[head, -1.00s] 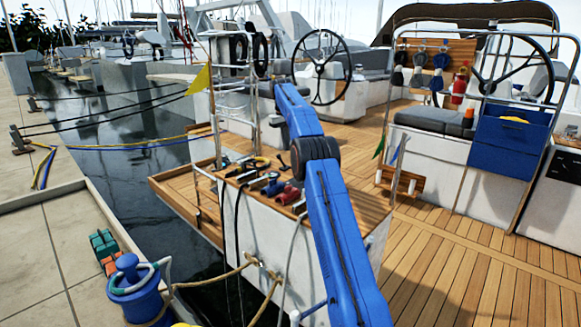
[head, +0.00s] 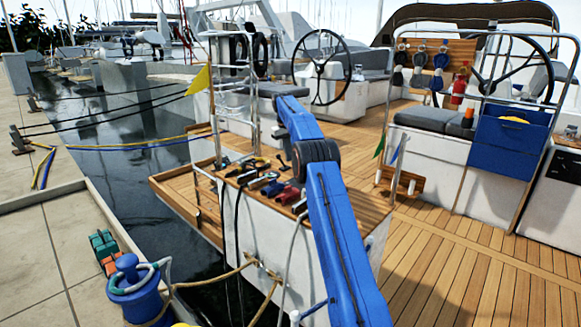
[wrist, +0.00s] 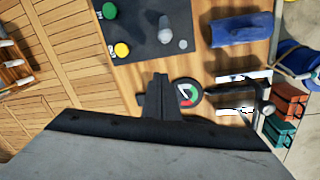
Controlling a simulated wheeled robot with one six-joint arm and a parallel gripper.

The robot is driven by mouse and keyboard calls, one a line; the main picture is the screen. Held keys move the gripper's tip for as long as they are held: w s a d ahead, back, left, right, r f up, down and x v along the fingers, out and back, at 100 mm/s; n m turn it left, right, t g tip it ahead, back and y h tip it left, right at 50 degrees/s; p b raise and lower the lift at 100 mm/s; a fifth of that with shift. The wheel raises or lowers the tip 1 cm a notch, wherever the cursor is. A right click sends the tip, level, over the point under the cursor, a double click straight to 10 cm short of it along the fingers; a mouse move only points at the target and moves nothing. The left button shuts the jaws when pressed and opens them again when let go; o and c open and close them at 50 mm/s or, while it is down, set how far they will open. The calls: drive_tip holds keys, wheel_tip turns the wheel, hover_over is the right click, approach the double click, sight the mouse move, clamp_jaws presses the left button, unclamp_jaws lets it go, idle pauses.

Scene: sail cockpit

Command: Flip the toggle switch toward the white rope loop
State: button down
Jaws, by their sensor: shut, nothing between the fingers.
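A dark switch panel (wrist: 147,12) lies on the wooden counter (wrist: 130,77) at the top of the wrist view. On it a grey toggle switch (wrist: 165,28) with a rounded tip stands beside a green button (wrist: 109,11) and a yellow button (wrist: 122,49). My gripper (wrist: 160,80) is shut and empty, its fingertips just below the panel in the picture, apart from the toggle. In the head view my gripper is not clearly seen.
A round gauge (wrist: 188,92) lies right of my fingertips. A folded blue item (wrist: 238,28) and white-and-dark pieces lie farther right. Red and teal blocks (wrist: 288,102) show at the right edge. In the head view, tools crowd the counter top; the deck (head: 455,265) is clear.

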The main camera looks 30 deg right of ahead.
drive_tip(key=f, duration=0.6)
drive_tip(key=shift+d+f, duration=0.15)
drive_tip(key=shift+d, duration=0.25)
drive_tip(key=shift+s+r, duration=0.55)
drive_tip(key=shift+s, duration=0.3)
drive_tip(key=shift+s+a+r, duration=0.1)
drive_tip(key=shift+s+r, duration=0.15)
drive_tip(key=shift+s, duration=0.75)
drive_tip(key=shift+s, duration=0.15)
